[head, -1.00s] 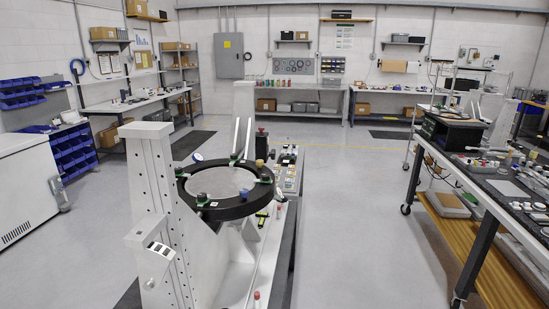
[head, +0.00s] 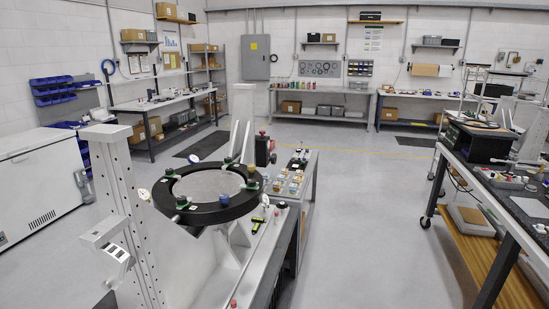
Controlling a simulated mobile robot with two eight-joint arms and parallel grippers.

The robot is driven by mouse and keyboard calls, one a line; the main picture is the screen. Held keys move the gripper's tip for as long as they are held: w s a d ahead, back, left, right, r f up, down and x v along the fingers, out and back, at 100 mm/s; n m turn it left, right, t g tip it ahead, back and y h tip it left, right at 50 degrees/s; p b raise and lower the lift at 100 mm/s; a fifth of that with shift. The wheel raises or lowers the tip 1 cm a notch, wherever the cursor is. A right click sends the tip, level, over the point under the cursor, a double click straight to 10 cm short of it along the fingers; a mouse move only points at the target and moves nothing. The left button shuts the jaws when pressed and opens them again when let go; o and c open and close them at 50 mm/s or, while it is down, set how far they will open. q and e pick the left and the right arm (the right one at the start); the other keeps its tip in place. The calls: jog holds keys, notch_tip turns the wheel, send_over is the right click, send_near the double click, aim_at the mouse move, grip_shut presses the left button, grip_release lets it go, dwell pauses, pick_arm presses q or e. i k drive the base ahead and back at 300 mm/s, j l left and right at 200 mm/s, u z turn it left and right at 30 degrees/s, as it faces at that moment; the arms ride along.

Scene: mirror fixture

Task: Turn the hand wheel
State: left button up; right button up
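I cannot clearly make out a hand wheel. The mirror fixture stands at the centre left in the head view. Its thick black ring (head: 207,213) lies flat around a pale round mirror (head: 206,184), with green, black and blue clamps or knobs on the rim. A perforated white column (head: 128,205) rises at its left, with a white bracket (head: 103,233) on its near side. A small round dial (head: 144,194) shows beside the ring's left edge. A red and black device (head: 264,150) stands behind the ring. Neither of my grippers is in view.
A grey bench (head: 297,187) with small parts adjoins the fixture's right side. A cluttered table (head: 500,215) stands at the right. A white chest freezer (head: 38,190) is at the left. Open grey floor (head: 375,230) lies between the fixture and the right table.

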aim_at(273, 159)
jog(key=i+l+z, duration=0.45)
jog(key=i+l, duration=0.45)
jog(key=i, duration=0.25)
jog(key=i+l+z, duration=0.1)
jog(key=i, duration=0.4)
jog(key=i+l, duration=0.25)
jog(key=i, duration=0.2)
jog(key=i+l, duration=0.1)
jog(key=i, duration=1.5)
jog(key=i+u, duration=0.4)
jog(key=i+l+u, duration=0.2)
jog(key=u, duration=0.15)
jog(key=i+l+u, duration=0.5)
jog(key=u, duration=0.35)
jog(key=i+l+u, duration=0.2)
jog(key=u, duration=0.25)
jog(key=i+l+u, duration=0.2)
jog(key=u, duration=0.25)
jog(key=i+l+u, duration=0.1)
jog(key=u, duration=0.35)
jog(key=l+u, duration=0.3)
jog(key=u, duration=0.2)
jog(key=i+l+u, duration=0.1)
jog(key=l+u, duration=0.15)
jog(key=u, duration=0.2)
